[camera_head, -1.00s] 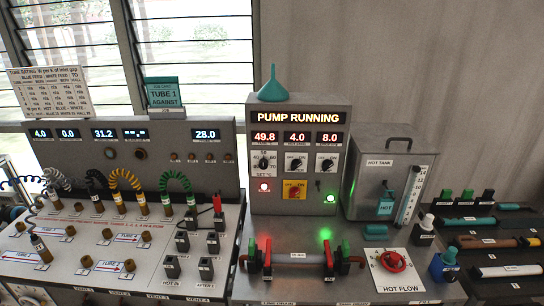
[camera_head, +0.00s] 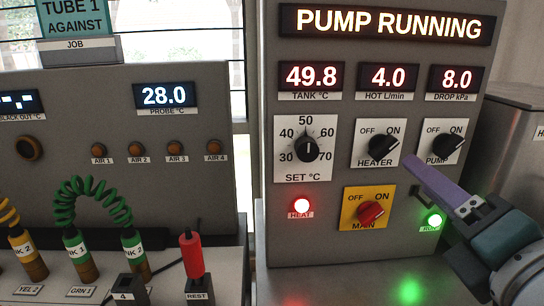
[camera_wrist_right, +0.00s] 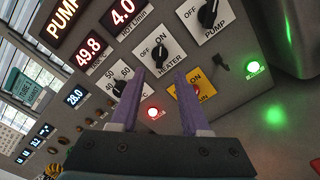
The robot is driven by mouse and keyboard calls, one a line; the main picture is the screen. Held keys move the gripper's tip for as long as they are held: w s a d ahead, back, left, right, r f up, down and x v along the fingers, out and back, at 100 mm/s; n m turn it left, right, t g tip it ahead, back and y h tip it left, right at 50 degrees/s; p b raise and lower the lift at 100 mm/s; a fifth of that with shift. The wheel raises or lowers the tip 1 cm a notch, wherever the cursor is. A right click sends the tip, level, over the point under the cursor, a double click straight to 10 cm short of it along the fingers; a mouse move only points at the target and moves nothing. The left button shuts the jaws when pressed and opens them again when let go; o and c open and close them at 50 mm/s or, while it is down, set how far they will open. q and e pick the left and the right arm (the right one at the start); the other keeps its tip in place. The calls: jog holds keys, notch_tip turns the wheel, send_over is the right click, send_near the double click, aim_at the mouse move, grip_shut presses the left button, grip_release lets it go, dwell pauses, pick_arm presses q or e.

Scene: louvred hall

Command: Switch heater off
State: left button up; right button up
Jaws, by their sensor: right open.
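The heater switch (camera_head: 377,146) is a black rotary knob on a white plate marked OFF and ON, in the middle of the grey panel. Its pointer is turned up right towards ON. In the right wrist view the heater knob (camera_wrist_right: 160,54) shows just beyond the fingertips. My right gripper (camera_head: 411,165) comes in from the right with its purple fingers just right of and below the heater plate. In the right wrist view my right gripper (camera_wrist_right: 158,76) is open, with nothing between its fingers. The red HEAT lamp (camera_head: 301,205) is lit. My left gripper is not in view.
The pump knob (camera_head: 446,146) is right of the heater knob, close above my gripper. The set-temperature dial (camera_head: 307,149) is to its left. The red main switch (camera_head: 370,213) on a yellow plate is below. The green RUN lamp (camera_head: 435,221) is lit.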

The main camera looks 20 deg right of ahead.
aim_at(387, 151)
jog(key=shift+p+x, duration=0.55)
jog(key=shift+x, duration=4.45)
jog(key=shift+a+f, duration=0.15)
jog(key=shift+a, duration=0.05)
grip_shut()
